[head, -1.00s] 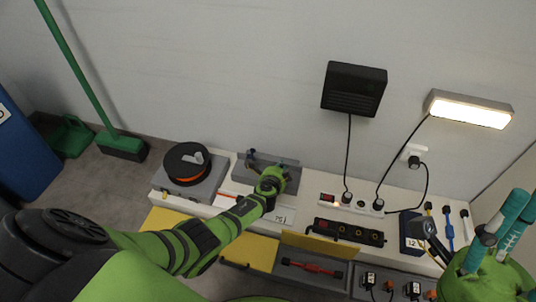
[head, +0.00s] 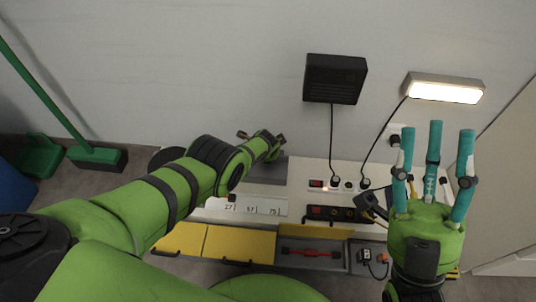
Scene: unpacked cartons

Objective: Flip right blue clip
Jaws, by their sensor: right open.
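My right gripper (head: 435,132) shows large at the right, with its teal fingers upright, spread apart and empty. My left arm reaches across the middle. My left gripper (head: 263,140) is small and far off, over a grey block (head: 270,171) at the back of the bench; the arm covers part of this block. Small dark parts show beside the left gripper, and I cannot tell whether they are its fingers or clips. I cannot make out the right blue clip in this view; it may be hidden by the arm or the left gripper.
Behind the bench are a black wall box (head: 334,79) and a lit lamp (head: 444,88) with hanging cables. A black power strip (head: 337,213), yellow drawer fronts (head: 240,243) and a red tool (head: 310,252) lie in front. A green broom (head: 97,156) stands at left.

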